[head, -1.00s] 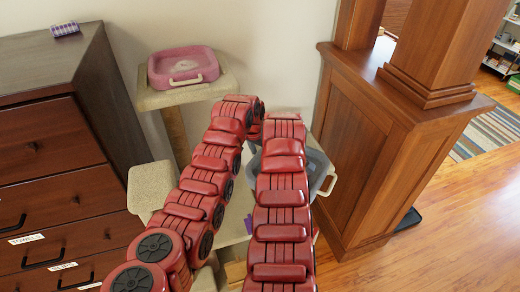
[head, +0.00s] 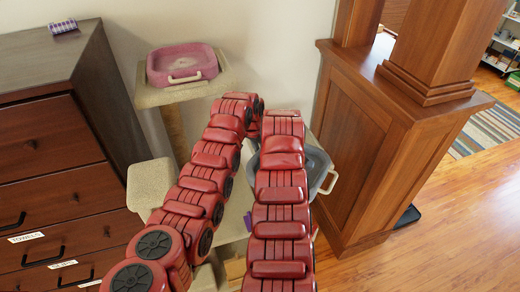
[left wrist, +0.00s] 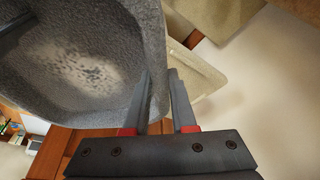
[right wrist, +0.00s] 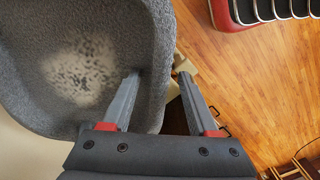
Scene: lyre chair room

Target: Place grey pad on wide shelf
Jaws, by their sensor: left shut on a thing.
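The grey pad (head: 319,165) is a shallow, raised-rim tray with a pale handle, partly hidden behind my arms in the head view. It fills the upper left of the left wrist view (left wrist: 60,75) and of the right wrist view (right wrist: 85,65). My left gripper (left wrist: 160,85) is shut on its rim. My right gripper (right wrist: 158,80) has its fingers apart on either side of the rim, with a gap at the outer finger. Both grippers are hidden in the head view. A pale carpeted shelf (head: 232,228) shows low behind my arms; I cannot tell its full width.
A pink pad (head: 183,61) sits on the high carpeted platform (head: 160,97). A smaller carpeted block (head: 150,184) is below it. A dark dresser (head: 45,130) stands left and a wooden pillar base (head: 350,150) close on the right. Open floor (head: 450,220) lies further right.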

